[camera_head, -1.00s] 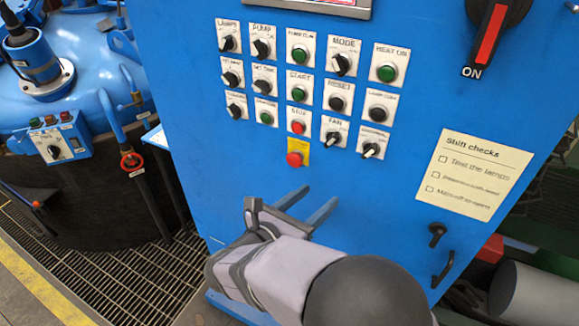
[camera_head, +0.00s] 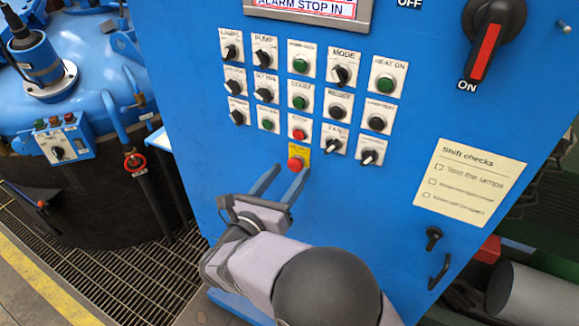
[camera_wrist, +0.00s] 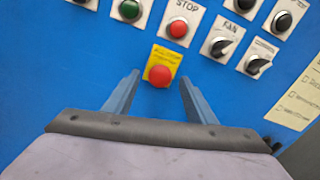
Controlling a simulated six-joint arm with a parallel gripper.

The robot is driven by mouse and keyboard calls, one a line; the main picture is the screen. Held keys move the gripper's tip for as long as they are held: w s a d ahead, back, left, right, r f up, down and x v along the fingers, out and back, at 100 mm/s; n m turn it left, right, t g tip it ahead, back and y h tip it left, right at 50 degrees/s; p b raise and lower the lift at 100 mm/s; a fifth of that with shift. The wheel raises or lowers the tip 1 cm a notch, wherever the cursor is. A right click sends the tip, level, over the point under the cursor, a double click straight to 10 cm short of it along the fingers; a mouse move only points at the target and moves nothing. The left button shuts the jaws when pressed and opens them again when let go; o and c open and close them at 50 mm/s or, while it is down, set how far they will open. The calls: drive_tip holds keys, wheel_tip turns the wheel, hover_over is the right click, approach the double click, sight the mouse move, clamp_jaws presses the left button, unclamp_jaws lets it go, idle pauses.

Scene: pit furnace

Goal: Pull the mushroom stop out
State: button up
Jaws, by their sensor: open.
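The mushroom stop (camera_head: 295,163) is a red round button on a yellow plate, lowest in the button field of the blue cabinet. In the wrist view the mushroom stop (camera_wrist: 160,74) shows between and beyond the two fingertips. My gripper (camera_head: 286,171) is open and empty, its two blue-grey fingers pointing up toward the stop from below. In the wrist view my gripper (camera_wrist: 160,74) straddles the line to the stop; I cannot tell how much gap is left in depth. No finger visibly touches the stop.
A red STOP button (camera_head: 299,134) sits just above, with the FAN knob (camera_head: 334,145) and another knob (camera_head: 369,157) to the right. A display (camera_head: 306,8) at the top reads "ALARM STOP IN". The cabinet face below the stop is bare.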

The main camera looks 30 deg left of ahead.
drive_tip(key=shift+w, duration=0.75)
drive_tip(key=shift+c, duration=0.4)
clamp_jaws()
drive_tip(key=shift+s+f+b, duration=0.15)
drive_tip(key=shift+s+b, duration=0.15)
drive_tip(key=shift+s, duration=0.25)
drive_tip(key=shift+o, duration=0.4)
unclamp_jaws()
drive_tip(key=shift+s, duration=0.1)
drive_tip(key=s+b, duration=0.3)
drive_tip(key=s, duration=0.4)
drive_tip(key=shift+s, duration=0.15)
